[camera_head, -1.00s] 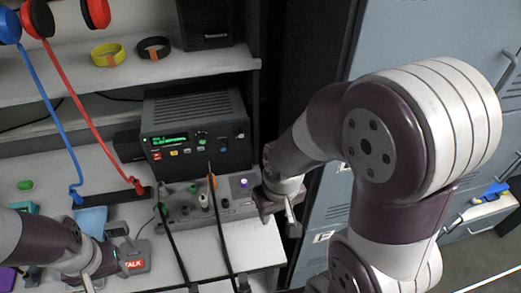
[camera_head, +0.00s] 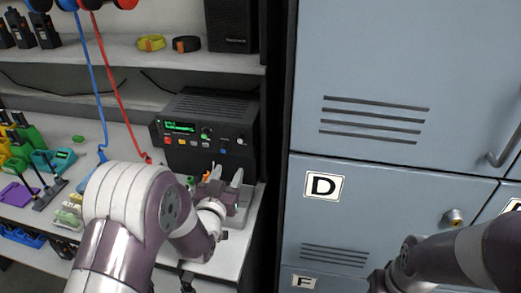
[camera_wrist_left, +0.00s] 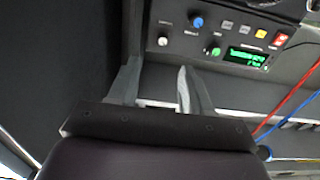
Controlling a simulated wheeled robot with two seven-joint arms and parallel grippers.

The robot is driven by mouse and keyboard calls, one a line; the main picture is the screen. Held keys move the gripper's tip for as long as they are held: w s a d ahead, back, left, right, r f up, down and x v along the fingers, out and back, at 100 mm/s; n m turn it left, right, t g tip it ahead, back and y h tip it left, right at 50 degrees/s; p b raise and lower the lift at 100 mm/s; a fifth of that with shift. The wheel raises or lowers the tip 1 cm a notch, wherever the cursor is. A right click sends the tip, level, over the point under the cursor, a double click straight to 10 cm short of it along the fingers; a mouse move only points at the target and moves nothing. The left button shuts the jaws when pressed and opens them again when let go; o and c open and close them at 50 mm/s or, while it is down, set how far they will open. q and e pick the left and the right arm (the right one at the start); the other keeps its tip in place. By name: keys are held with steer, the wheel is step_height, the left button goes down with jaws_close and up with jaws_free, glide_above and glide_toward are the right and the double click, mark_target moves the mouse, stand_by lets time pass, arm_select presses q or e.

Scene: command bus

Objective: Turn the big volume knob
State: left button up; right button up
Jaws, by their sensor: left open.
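A black radio unit (camera_head: 212,105) with a green lit display stands at the back of the white desk. Its front carries a green knob (camera_head: 206,132), a small blue knob (camera_head: 222,141) and a grey-white knob (camera_head: 241,141). In the left wrist view the panel is upside down, with the grey-white knob (camera_wrist_left: 163,41), blue knob (camera_wrist_left: 197,22) and green knob (camera_wrist_left: 214,50). I cannot read which is the volume knob. My left gripper (camera_head: 226,176) is open and empty, just in front of and below the radio's right side. It touches no knob. My right gripper is out of view.
Grey-blue lockers (camera_head: 385,65) rise right of the desk. A black speaker (camera_head: 230,25) and two wristbands sit on the shelf above. Red and blue cords hang left of the radio. My left arm covers the desk's front middle; part of my right arm shows lower right.

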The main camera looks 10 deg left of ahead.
mark_target(240, 142)
arm_select(q)
steer(key=w, duration=0.6)
steer(key=w+p, duration=0.1)
steer(key=w, duration=0.5)
steer(key=shift+w+a+r, duration=0.1)
steer(key=shift+w+a, duration=0.1)
steer(key=shift+w+d, duration=0.1)
steer(key=shift+w, duration=0.15)
jaws_close()
